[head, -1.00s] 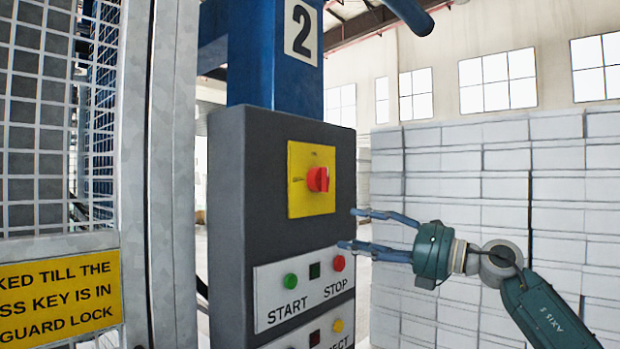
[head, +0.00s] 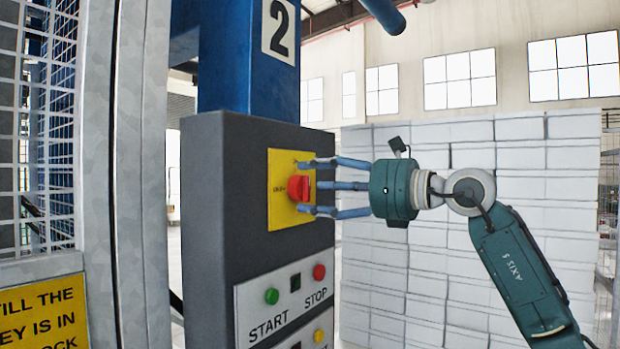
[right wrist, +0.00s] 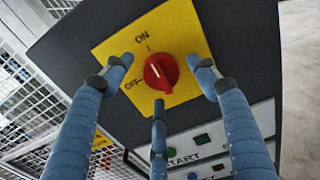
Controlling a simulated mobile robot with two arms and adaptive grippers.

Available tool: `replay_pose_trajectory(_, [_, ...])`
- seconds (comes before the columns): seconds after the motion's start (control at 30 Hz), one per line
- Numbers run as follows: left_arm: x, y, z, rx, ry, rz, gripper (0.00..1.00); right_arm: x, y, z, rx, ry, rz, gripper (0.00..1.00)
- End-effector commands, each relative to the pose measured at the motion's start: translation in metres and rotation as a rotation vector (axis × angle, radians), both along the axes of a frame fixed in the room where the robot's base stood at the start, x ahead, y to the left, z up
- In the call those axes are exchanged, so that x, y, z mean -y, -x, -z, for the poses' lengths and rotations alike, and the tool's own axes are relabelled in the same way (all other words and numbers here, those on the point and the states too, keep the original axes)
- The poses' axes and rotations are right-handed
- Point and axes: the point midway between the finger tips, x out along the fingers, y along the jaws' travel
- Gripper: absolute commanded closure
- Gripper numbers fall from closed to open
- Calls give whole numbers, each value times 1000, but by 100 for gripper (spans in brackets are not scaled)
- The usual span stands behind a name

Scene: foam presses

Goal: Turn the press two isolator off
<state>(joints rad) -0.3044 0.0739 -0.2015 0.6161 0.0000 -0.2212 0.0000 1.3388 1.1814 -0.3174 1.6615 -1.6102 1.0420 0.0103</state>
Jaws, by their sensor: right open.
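The press two isolator is a red rotary knob (head: 299,188) on a yellow plate (head: 282,215), on the dark grey control box below the number 2 sign (head: 280,28). In the right wrist view the red knob (right wrist: 161,72) sits among the fingertips, with ON marked above it and OFF to its left. My left gripper is not in view.
Below the isolator is a white panel with a green START button (head: 272,296) and a red STOP button (head: 319,272). A mesh guard (head: 35,130) with a yellow sign (head: 42,315) stands at left. Stacked white blocks (head: 450,270) fill the background at right.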

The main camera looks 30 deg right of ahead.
Motion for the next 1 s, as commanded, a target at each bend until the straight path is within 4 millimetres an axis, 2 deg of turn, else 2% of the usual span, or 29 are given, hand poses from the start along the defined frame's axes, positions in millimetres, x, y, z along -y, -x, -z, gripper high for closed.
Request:
replay_pose_trajectory(0.2, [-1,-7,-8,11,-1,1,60,-7,-15,-1,1,0,-1,41])
replay_pose_trajectory(0.47, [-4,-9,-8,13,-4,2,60,-7,-16,0,1,0,-1,41])
replay_pose_trajectory(0.7, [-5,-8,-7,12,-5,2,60,-6,-16,-1,3,-1,0,84])
replay_pose_trajectory(1.0, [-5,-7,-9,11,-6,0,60,-5,-15,-4,20,22,2,85])
